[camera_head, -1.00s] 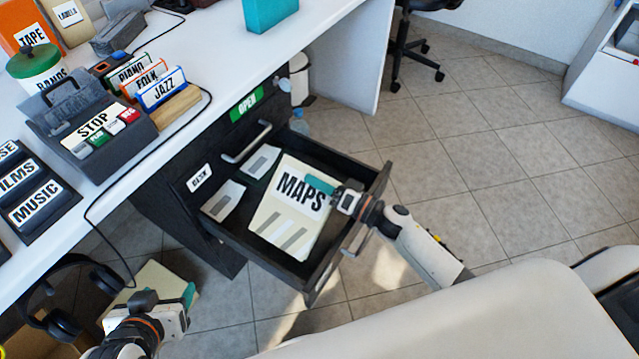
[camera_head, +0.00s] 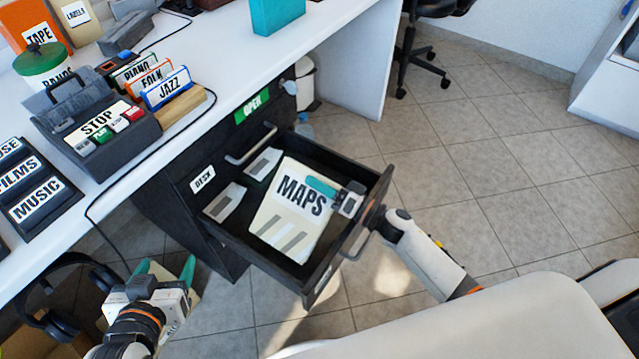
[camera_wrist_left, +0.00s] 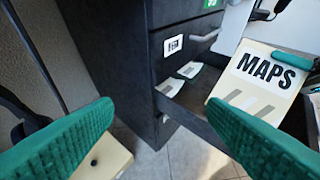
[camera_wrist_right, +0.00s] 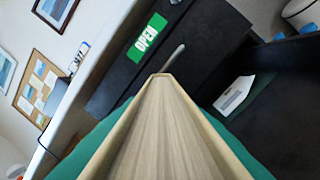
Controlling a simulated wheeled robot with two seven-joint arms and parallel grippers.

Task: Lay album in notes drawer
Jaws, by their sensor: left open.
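The cream album marked MAPS (camera_head: 290,200) is over the open dark drawer (camera_head: 215,228), with its cover facing up and tilted. It also shows in the left wrist view (camera_wrist_left: 255,85). My right gripper (camera_head: 322,188) is shut on the album's edge; the right wrist view shows the page block (camera_wrist_right: 165,130) between the teal fingers. Whether the album touches the drawer floor I cannot tell. My left gripper (camera_head: 168,272) is open and empty, left of the drawer. The drawer front's label (camera_head: 322,280) is too oblique to read.
Pale cards (camera_head: 225,203) lie in the drawer. A shut drawer with a green OPEN label (camera_head: 252,106) is above. The white desk (camera_head: 215,70) holds a STOP device (camera_head: 95,130) and JAZZ file (camera_head: 167,88). Headphones (camera_head: 50,290) are at lower left.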

